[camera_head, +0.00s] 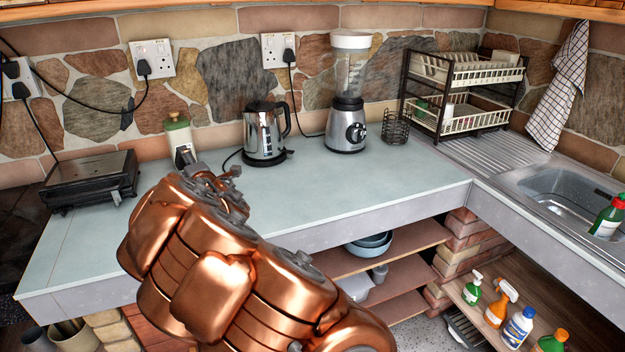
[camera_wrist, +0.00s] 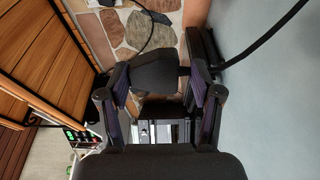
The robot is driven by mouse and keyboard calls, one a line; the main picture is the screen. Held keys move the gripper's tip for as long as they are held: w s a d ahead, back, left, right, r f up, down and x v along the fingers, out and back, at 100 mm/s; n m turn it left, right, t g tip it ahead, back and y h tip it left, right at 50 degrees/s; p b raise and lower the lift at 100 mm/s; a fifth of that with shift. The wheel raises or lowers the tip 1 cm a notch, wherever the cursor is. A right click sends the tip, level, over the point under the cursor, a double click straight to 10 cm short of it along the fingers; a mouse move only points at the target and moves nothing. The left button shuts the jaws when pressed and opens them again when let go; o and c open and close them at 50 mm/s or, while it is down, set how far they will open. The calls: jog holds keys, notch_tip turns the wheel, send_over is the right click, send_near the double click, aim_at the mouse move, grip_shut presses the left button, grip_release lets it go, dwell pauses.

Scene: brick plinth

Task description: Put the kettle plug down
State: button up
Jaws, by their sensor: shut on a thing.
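The black kettle plug (camera_wrist: 158,74) is between the two fingers of my gripper (camera_wrist: 161,92) in the wrist view. The fingers are shut on its sides. A black cord (camera_wrist: 268,38) runs over the pale worktop in that view. In the head view my arm is over the worktop's front left part, and its links hide the plug and most of my gripper. The steel kettle (camera_head: 262,135) stands upright near the wall, with a cord from its base running left behind my arm.
The worktop (camera_head: 360,190) is clear right of my arm. A black grill (camera_head: 92,180) is at left, a bottle (camera_head: 178,133) behind my arm, a blender (camera_head: 346,110) right of the kettle. Sockets (camera_head: 152,59) and (camera_head: 280,50) on the stone wall each hold a plug. A rack (camera_head: 465,80) stands by the sink.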

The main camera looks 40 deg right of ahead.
jog(key=s+d+f+m+h+b, duration=0.1)
jog(key=s+d+f+h+b, duration=0.15)
jog(key=s+d, duration=0.6)
jog(key=s+d+f+m+g+h+b, duration=0.1)
jog(key=s+d+f+b, duration=0.2)
jog(key=d, duration=1.1)
jog(key=s+d+f+m+h+b, duration=0.1)
jog(key=s+d+b, duration=0.2)
jog(key=s+d, duration=0.7)
jog(key=shift+w+d+f+p, duration=0.85)
jog(key=shift+w+d, duration=1.05)
jog(key=shift+w, duration=0.55)
jog(key=shift+w+d+f+p, duration=0.8)
jog(key=shift+w+d, duration=1.05)
jog(key=shift+w, duration=0.6)
jog(key=shift+w+d+f+p, duration=0.8)
jog(key=shift+w+d, duration=1.1)
jog(key=shift+w, duration=0.55)
jog(key=shift+f+b, duration=0.65)
jog(key=shift+b, duration=0.2)
jog(key=o, duration=1.5)
jog(key=shift+o, duration=0.2)
jog(key=shift+r, duration=0.1)
